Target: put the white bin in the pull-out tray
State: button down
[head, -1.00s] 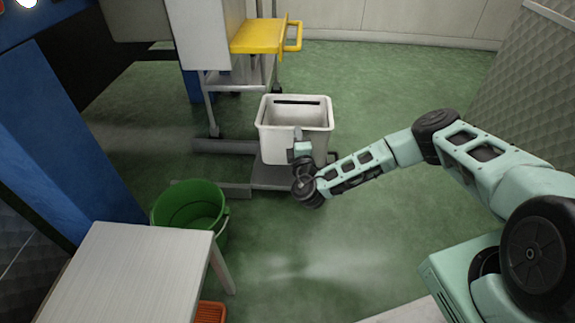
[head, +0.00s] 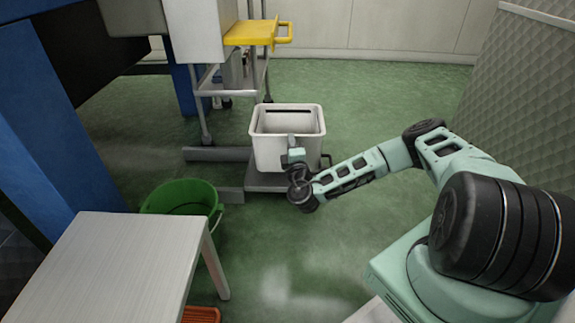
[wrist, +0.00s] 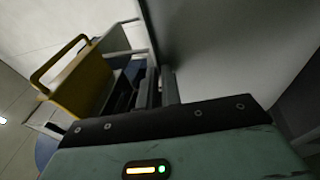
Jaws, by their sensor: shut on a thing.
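The white bin (head: 265,153) stands upright, open side up, at the foot of a metal stand in the head view. My gripper (head: 291,146) is shut on its near wall at the rim. In the wrist view my fingers (wrist: 156,88) pinch the edge of the bin's wall, a large grey surface (wrist: 225,45). A low grey plate that looks like the pull-out tray (head: 262,183) shows under and in front of the bin, which hides much of it. I cannot tell whether the bin rests on it or hangs just above.
A yellow piece with a handle (head: 250,33) juts from the stand above and behind the bin. A green bucket (head: 180,195) and a pale table (head: 125,255) stand at the near left. Green floor right of the bin is clear up to a grey panel (head: 520,90).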

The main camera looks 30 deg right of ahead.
notch_tip(320, 180, down, 6)
jog(key=b, duration=0.3)
jog(key=shift+r, duration=0.2)
jog(key=c, duration=1.6)
grip_release()
jog(key=shift+s, duration=0.1)
